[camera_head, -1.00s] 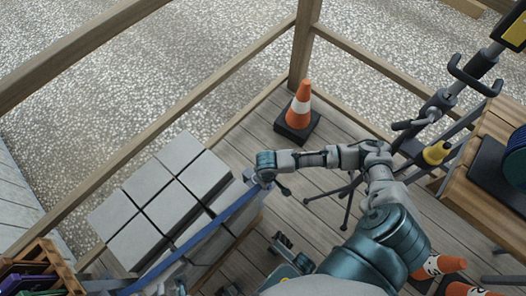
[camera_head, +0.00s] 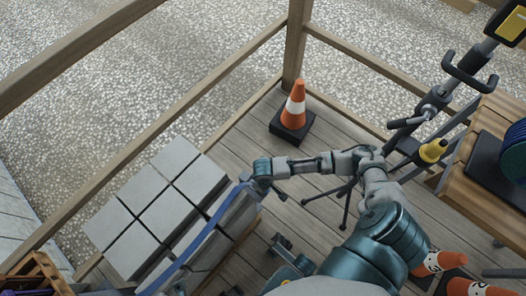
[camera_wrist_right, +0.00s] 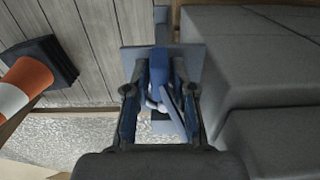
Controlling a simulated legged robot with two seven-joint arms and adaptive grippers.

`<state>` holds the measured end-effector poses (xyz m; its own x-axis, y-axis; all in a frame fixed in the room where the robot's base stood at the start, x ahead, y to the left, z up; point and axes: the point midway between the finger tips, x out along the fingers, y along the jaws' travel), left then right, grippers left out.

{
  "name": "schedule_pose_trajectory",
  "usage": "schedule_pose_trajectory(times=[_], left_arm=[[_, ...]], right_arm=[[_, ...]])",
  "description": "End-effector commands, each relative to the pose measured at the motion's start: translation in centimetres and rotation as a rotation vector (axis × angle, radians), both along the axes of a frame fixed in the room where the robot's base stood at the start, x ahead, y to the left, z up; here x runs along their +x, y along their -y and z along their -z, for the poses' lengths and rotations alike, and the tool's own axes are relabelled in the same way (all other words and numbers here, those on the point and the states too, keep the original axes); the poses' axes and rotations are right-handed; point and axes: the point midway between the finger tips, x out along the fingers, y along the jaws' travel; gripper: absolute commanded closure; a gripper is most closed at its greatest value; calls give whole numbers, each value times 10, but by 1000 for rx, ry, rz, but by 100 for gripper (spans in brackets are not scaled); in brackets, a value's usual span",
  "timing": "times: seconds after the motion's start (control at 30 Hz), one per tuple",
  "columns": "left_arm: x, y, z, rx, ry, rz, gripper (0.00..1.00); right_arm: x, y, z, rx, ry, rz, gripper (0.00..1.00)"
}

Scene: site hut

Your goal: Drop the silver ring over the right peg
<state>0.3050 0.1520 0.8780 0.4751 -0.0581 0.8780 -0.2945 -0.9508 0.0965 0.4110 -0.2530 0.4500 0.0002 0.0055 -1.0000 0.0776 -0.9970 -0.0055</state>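My right arm reaches left across the head view. Its gripper (camera_head: 250,184) is at the near right edge of the stacked grey blocks, beside a blue band (camera_head: 212,222). In the right wrist view the two dark fingers of my right gripper (camera_wrist_right: 159,75) stand on either side of a blue piece (camera_wrist_right: 159,68) in front of a grey plate (camera_wrist_right: 195,60). I cannot tell whether they touch it. A small pale curved piece (camera_wrist_right: 155,104) shows between the fingers; I cannot tell whether it is the silver ring. I cannot make out any peg.
The grey blocks (camera_head: 165,210) form a stack at lower left. An orange and white cone (camera_head: 294,105) stands by the wooden railing post (camera_head: 296,45). A wooden bench (camera_head: 458,165) and a black tripod leg (camera_head: 346,208) are at right. Bare decking (camera_head: 240,150) lies around the cone.

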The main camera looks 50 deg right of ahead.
Motion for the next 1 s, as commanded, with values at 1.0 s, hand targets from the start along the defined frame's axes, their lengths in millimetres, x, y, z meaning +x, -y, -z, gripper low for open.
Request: schedule_pose_trajectory(times=[1.0], left_arm=[[-2,-1,-1,-1,0,-2,60]], right_arm=[[1,-1,-112,0,1,0,55]])
